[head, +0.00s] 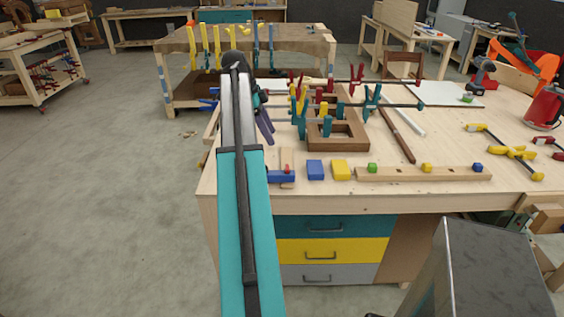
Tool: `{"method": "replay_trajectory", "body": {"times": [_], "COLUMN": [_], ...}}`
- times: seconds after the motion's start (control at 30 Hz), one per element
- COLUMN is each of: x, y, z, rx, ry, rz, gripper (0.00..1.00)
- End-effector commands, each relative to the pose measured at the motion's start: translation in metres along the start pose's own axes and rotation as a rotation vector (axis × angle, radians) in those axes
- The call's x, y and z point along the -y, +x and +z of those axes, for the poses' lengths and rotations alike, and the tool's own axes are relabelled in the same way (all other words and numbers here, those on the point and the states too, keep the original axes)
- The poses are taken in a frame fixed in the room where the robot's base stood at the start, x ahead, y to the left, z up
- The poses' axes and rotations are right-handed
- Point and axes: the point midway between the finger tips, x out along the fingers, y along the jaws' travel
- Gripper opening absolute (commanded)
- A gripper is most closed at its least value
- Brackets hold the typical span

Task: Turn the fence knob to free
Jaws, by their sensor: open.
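My arm reaches forward over the left end of the workbench (450,202) in the head view. My gripper (267,134) is at its far end, with dark purple fingers partly hidden behind the arm; it looks open and empty. It is above the left side of the bench top. No part is clearly recognisable as the fence knob. A small red part (287,168) sits with a blue piece (282,177) and a pale wooden piece at the front left edge, nearer than the gripper. Its setting is too small to read.
A blue block (315,169), a yellow block (341,170) and a wooden strip (400,174) with coloured cubes line the front edge. A brown wooden frame (338,144) with several clamps stands right of the gripper. Yellow clamps (513,151) lie at right. Open floor lies left.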

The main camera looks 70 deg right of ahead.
Motion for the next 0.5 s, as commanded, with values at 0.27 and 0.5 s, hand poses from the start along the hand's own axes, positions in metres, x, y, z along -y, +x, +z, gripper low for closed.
{"method": "replay_trajectory", "body": {"times": [0.27,0.5], "x": [-0.002,-0.002], "y": [0.013,0.040], "z": [0.004,0.004], "rx": [0.000,0.000], "ry": [-0.005,-0.006], "rz": [-0.001,-0.001], "gripper": [0.50,0.50]}}
